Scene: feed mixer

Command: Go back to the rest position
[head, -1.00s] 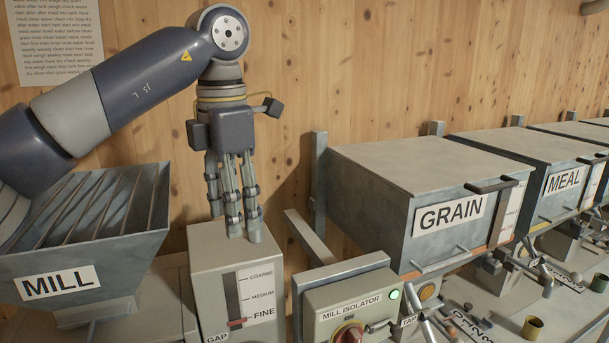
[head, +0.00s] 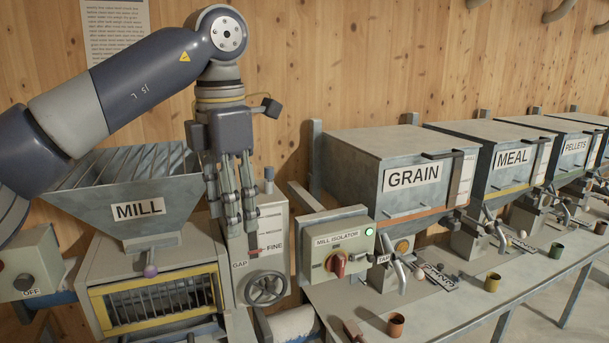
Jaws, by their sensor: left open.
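My left gripper (head: 240,222) hangs from my left arm, which comes in from the left in the head view. Its fingers point down, apart and empty. They show in front of the grey gap box (head: 276,222), covering part of its scale; I cannot tell the distance between them. The grey mill hopper (head: 142,212) stands to the left, partly behind my arm. My right gripper is not in view.
The mill isolator box (head: 338,243) with a red knob is right of the gripper. The grain bin (head: 412,180), meal bin (head: 512,157) and pellets bin (head: 575,147) line the wall. Below are a handwheel (head: 265,288), a yellow-framed grille (head: 158,304) and small cups on the bench (head: 460,305).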

